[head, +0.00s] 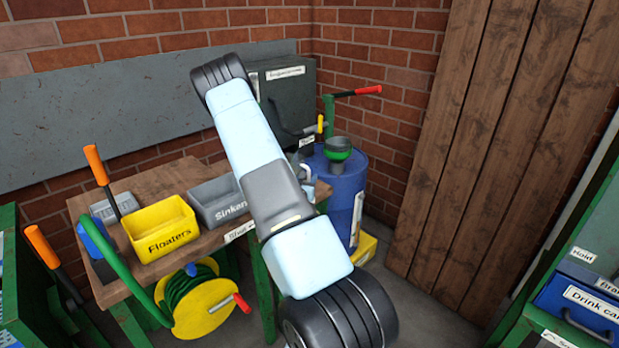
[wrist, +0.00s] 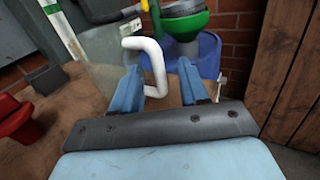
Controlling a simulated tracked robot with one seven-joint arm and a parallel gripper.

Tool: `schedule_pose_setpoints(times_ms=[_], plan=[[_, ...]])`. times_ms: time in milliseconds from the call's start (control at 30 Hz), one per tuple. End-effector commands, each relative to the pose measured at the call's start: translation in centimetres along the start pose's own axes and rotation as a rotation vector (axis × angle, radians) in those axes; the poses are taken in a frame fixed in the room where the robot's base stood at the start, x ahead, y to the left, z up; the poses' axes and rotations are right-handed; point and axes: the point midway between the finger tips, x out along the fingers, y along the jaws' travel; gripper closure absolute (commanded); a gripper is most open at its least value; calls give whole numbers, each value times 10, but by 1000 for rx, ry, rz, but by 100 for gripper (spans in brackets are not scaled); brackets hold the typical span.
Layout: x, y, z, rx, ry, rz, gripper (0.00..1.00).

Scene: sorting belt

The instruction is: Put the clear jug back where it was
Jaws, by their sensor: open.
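The clear jug (wrist: 105,75) stands upright on the wooden bench in the wrist view, a see-through body with a white handle (wrist: 155,62) on its right side. My gripper (wrist: 160,70) is open, with one blue finger on each side of the handle's lower part. I cannot tell whether either finger touches it. In the head view my arm hides most of the jug and the gripper; only a bit of the white handle (head: 306,172) shows beside the arm, at the bench's right end.
A blue drum (head: 345,205) with a green funnel (head: 338,150) stands just right of the bench. A yellow "Floaters" bin (head: 160,228) and grey "Sinkers" bin (head: 215,200) sit on the bench. A dark cabinet (head: 283,88) is behind. A red object (wrist: 18,120) lies left in the wrist view.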

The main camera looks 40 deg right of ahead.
Motion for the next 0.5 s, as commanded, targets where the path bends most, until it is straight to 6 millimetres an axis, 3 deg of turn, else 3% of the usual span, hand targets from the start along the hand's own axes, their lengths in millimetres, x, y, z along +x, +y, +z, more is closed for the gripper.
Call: schedule_pose_setpoints(times_ms=[300,500], plan=[[-62,1,0,0,1,2,56],[-88,0,0,0,1,1,56]])
